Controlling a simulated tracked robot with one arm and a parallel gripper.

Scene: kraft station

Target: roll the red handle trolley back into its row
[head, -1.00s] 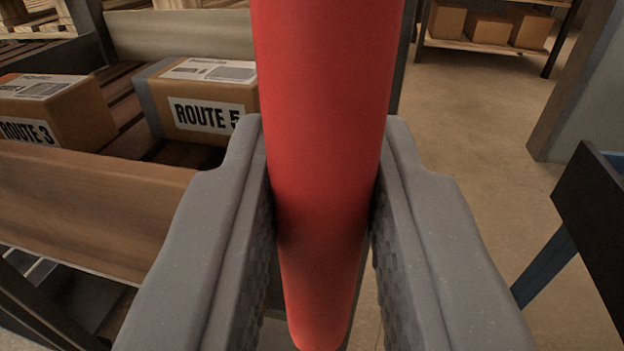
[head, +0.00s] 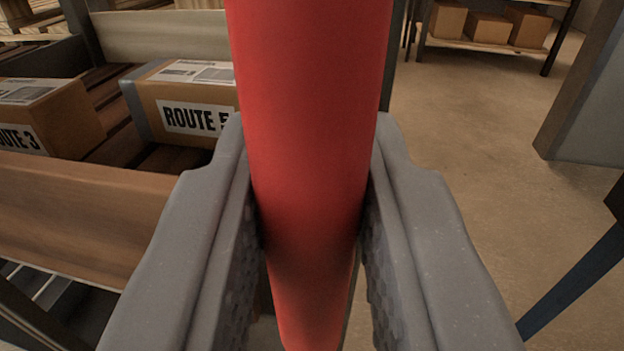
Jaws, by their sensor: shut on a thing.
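The red handle (head: 308,120) is a thick upright bar that runs from the top edge of the head view down between my fingers. My gripper (head: 308,205) is shut on it, with one grey finger on each side. The handle leans slightly in the picture. Left of it is a wooden-sided deck (head: 85,215) carrying boxes; I cannot tell whether it belongs to the same trolley. The trolley's wheels and base are hidden, and its row cannot be made out.
A box marked ROUTE 5 (head: 190,105) and one marked ROUTE 3 (head: 45,118) lie on the deck. A shelf with cartons (head: 490,27) stands at the back right. A grey post (head: 580,95) and a blue leg (head: 575,285) are at right. Bare floor (head: 470,130) lies between.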

